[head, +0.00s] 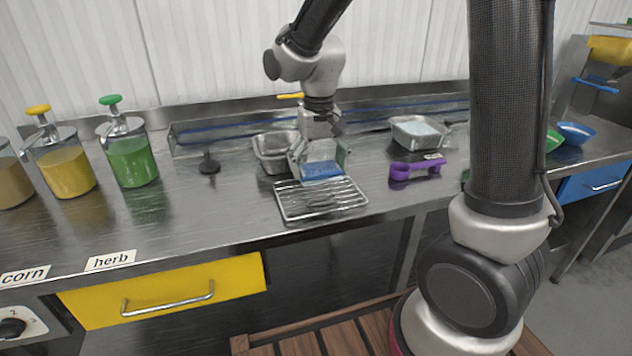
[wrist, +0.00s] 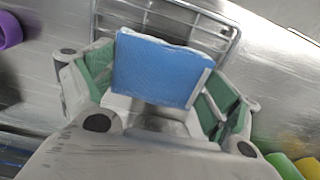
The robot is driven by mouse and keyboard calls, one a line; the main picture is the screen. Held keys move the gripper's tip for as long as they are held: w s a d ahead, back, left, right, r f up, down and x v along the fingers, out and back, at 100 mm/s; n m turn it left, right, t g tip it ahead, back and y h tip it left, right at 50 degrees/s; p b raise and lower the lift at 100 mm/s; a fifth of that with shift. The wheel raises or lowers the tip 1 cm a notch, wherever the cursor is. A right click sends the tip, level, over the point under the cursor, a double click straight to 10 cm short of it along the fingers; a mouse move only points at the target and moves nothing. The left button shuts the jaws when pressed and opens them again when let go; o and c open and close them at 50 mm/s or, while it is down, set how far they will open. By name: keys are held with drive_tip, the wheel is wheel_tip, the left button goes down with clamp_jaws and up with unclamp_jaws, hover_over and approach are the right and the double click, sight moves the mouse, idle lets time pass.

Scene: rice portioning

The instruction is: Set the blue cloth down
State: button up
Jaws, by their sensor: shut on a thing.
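The blue cloth (head: 322,170) is a small flat folded pad at the back edge of a wire rack (head: 318,212). It also shows in the wrist view (wrist: 158,72), between the green-padded fingers. My gripper (head: 320,168) is shut on the cloth, low over the counter. In the wrist view my gripper (wrist: 155,95) has a finger on each side of the cloth, and the rack bars (wrist: 180,12) show beyond it. I cannot tell whether the cloth touches the rack.
A metal pan (head: 272,165) stands just behind and left of my gripper. A purple scoop (head: 428,169) and a second pan (head: 440,130) lie to the right. A black knob-like object (head: 209,165) stands left. Dispensers (head: 131,160) stand far left, with bare counter before them.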

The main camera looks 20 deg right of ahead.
sight(319, 191)
drive_tip(key=shift+f, duration=2.15)
drive_tip(key=shift+f, duration=0.1)
drive_tip(key=o, duration=0.7)
